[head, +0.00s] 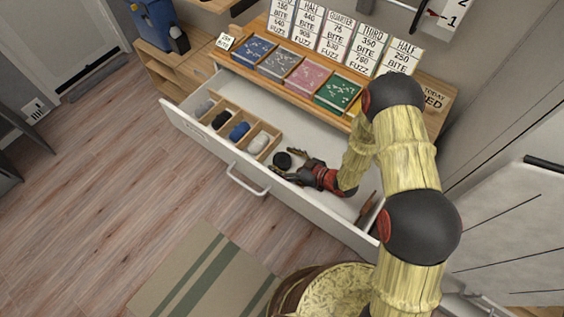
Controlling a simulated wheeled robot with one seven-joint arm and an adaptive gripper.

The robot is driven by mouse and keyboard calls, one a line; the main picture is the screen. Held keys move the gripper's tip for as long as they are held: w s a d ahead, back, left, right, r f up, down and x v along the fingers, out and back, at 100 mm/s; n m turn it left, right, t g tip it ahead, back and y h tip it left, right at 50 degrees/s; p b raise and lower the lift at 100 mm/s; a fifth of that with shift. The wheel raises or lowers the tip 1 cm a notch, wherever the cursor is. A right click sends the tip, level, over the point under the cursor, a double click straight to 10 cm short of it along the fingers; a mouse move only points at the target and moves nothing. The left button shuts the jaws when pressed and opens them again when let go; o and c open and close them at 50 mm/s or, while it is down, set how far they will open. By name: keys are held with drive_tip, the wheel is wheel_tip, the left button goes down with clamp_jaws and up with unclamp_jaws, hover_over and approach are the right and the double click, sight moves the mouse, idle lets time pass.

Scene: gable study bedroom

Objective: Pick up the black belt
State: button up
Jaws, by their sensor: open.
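A round black object (282,160), which looks like the rolled-up black belt, lies on the floor of the open white drawer (340,210). My gripper (284,163) reaches into the drawer from the right. Its fingers are open, one on the far side and one on the near side of the black roll. I cannot tell whether either finger touches it. The arm covers part of the drawer's right side.
A wooden divider (254,153) with several rolled items, one black, stands left of the gripper. A brown object (367,208) lies at the drawer's right. The drawer's front wall and handle (246,183) face the open floor. A basket (335,290) stands in front.

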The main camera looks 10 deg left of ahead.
drive_tip(key=shift+c, duration=0.4)
drive_tip(key=c, duration=1.3)
